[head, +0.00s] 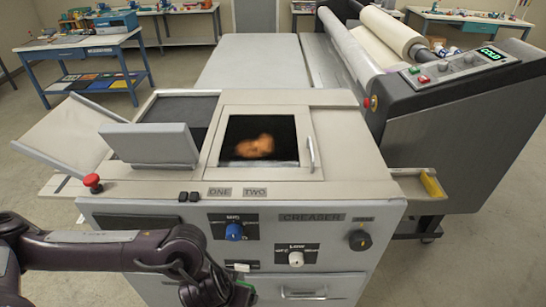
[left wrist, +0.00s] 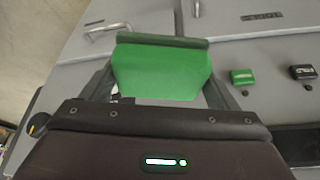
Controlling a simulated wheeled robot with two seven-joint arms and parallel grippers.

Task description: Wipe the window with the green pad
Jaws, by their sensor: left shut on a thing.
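The window (head: 236,130) is a dark square pane in a light frame on top of the creaser machine. A blurred orange-brown patch (head: 255,147) shows in it; I cannot tell whether it is on the glass or behind it. The green pad (left wrist: 160,72) has a darker green bar along its far edge. My left gripper (left wrist: 165,95) is shut on the pad, with a dark finger on each side. In the head view my left arm reaches in at the bottom left, in front of the machine's front panel and below the window. The pad cannot be made out there. My right gripper is not in view.
A handle (head: 311,153) stands at the window's right edge. A raised grey lid (head: 150,143) and a red stop button (head: 92,182) are left of it. Knobs (head: 234,232) line the front panel. A roll laminator (head: 460,105) stands at right. A yellow block (head: 431,185) lies on a side shelf.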

